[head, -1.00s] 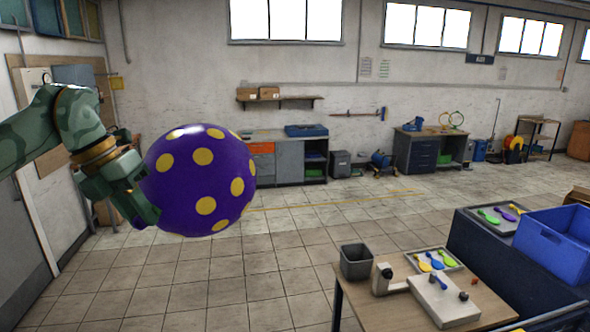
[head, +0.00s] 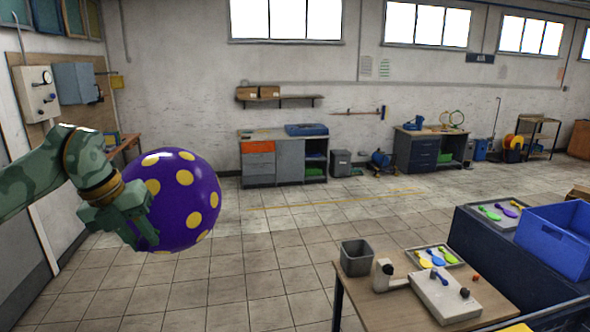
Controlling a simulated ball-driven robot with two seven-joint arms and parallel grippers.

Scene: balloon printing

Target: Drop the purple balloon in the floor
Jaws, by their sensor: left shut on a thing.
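The purple balloon (head: 188,205) is inflated and round, with yellow dots. It is at the left of the head view, held up in front of the tiled floor (head: 240,275). My left gripper (head: 140,220) is shut on the balloon at its left side, and the fingers cover part of that side. The balloon's neck is hidden. My right gripper is not in view.
A blue crate (head: 555,240) stands on a dark blue cabinet at the right. The floor at the centre is clear.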

